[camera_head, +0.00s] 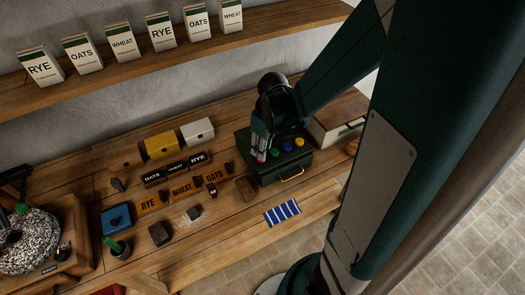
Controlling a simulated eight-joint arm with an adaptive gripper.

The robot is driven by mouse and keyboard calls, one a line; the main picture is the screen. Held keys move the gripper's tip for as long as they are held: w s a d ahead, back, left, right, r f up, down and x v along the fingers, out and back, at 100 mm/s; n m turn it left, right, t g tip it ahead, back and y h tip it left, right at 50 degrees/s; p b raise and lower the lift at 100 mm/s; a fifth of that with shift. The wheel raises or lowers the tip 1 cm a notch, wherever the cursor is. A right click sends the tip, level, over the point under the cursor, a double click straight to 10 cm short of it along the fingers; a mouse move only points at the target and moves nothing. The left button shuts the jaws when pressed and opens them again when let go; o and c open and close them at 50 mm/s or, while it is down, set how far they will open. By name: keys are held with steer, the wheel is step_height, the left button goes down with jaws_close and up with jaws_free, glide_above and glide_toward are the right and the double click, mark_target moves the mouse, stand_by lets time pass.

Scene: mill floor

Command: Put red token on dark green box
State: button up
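The dark green box (268,176) stands on the wooden bench, its lid shut and a yellow handle on its front. A blue token (287,147), a yellow token (299,141) and a green token (274,150) lie on its lid. My gripper (261,154) points down over the left part of the lid. The red token (261,157) shows at the fingertips, at or just above the lid. I cannot tell whether it touches the lid or whether the fingers still grip it; they are small and partly hidden.
A wood-topped box (340,112) stands close right of the green box. A striped blue cloth (282,212) lies in front. Labelled blocks (181,188), a yellow box (160,145) and a white box (197,131) stand left. A shelf with cartons (122,42) runs above.

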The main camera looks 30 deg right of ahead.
step_height(320, 180, up, 7)
steer(key=shift+s+d, duration=0.2)
steer(key=shift+s, duration=0.2)
steer(key=shift+r, duration=0.1)
stand_by(0.3)
stand_by(0.5)
steer(key=s+a+r+m+t, duration=0.2)
steer(key=s+a+r+t, duration=0.1)
steer(key=r, duration=0.5)
steer(key=s+a+r+m+t, duration=0.3)
steer(key=s+a+r, duration=0.2)
steer(key=s+r, duration=0.1)
steer(key=shift+s+a+r+h, duration=0.3)
steer(key=shift+a+r, duration=0.1)
steer(key=shift+r, duration=0.5)
